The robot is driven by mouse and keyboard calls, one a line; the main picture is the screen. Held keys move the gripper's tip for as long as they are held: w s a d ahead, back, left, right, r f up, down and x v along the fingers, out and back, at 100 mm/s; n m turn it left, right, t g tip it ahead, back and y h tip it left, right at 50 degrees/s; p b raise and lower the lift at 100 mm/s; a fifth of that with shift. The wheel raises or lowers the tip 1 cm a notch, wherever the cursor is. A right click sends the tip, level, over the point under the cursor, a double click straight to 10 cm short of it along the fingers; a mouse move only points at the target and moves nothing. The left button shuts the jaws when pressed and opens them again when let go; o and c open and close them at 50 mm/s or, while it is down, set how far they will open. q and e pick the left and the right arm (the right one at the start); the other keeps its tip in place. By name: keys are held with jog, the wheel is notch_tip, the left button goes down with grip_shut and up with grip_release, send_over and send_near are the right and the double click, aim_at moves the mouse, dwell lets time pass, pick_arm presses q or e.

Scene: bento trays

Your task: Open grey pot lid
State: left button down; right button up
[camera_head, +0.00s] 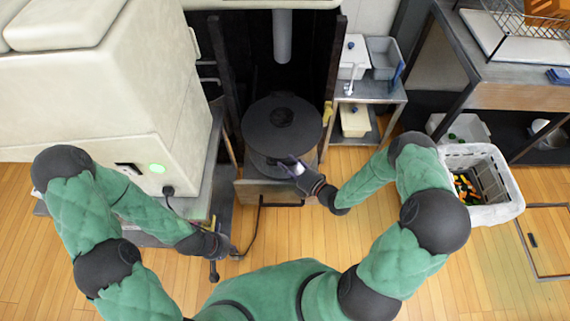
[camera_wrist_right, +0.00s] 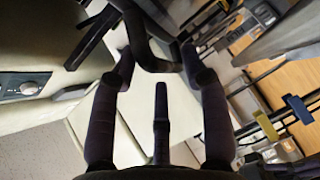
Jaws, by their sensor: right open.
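The dark grey pot (camera_head: 266,165) stands in the dark recess at the centre of the head view. Its round lid (camera_head: 300,132) lies flat on top, with a black handle (camera_head: 282,116) in the middle. My right gripper (camera_head: 288,164) is at the pot's front right edge, just below the lid's rim in the picture. In the right wrist view its fingers (camera_wrist_right: 158,75) are apart, with a dark curved bar between the tips; I cannot tell what the bar is. My left gripper (camera_head: 218,245) hangs low at the left, away from the pot; its jaws are too small to read.
A pale machine (camera_head: 110,90) with a green light fills the left. A metal sink stand (camera_head: 372,92) is right of the recess. A white crate (camera_head: 497,208) with colourful items stands further right, beside a dark counter (camera_head: 520,92). The wooden floor in front is partly clear.

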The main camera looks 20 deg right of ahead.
jog(key=shift+x, duration=1)
